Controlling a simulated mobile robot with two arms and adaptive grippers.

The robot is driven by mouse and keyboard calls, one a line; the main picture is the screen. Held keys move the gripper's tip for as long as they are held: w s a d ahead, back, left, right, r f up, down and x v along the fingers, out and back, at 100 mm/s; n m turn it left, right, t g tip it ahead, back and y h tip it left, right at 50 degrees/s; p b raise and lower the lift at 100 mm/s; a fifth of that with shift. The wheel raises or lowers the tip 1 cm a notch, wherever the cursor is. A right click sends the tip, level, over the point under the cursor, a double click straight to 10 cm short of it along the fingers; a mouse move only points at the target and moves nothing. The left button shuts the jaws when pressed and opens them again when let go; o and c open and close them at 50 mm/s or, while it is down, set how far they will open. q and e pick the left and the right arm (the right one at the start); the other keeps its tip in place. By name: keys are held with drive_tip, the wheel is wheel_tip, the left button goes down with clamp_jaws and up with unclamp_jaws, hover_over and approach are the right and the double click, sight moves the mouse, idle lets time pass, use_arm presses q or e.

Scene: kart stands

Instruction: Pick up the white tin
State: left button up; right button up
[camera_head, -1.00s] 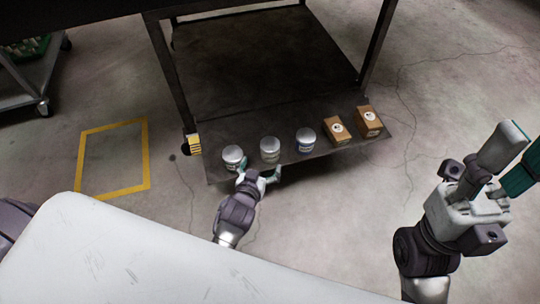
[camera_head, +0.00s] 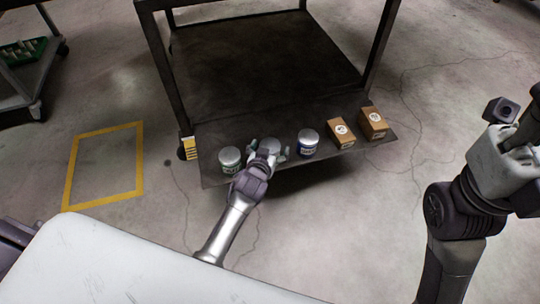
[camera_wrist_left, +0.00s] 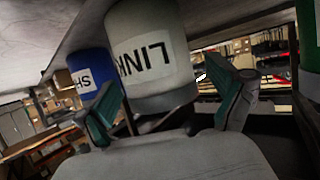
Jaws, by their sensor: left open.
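The white tin (camera_head: 270,144) stands in the middle of the row of tins on the cart's lower shelf (camera_head: 215,178). In the left wrist view the white tin (camera_wrist_left: 150,55) is large and bears a label reading "LINK", partly cut off. My left gripper (camera_head: 267,152) is open at the white tin, with a finger on either side of it. In the left wrist view the left gripper (camera_wrist_left: 172,103) shows gaps at its fingers, though contact is hard to judge. My right gripper (camera_head: 510,155) is at the right edge, away from the cart, its fingers mostly out of frame.
Two brown boxes (camera_head: 342,133) (camera_head: 373,122) stand farther right. The cart's dark posts rise behind. The shelf behind the row is bare.

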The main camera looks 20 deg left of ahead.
use_arm(q)
drive_tip(key=shift+c, duration=0.3)
drive_tip(key=c, duration=1.3)
drive_tip(key=shift+r, duration=0.1)
drive_tip(key=shift+c, duration=0.9)
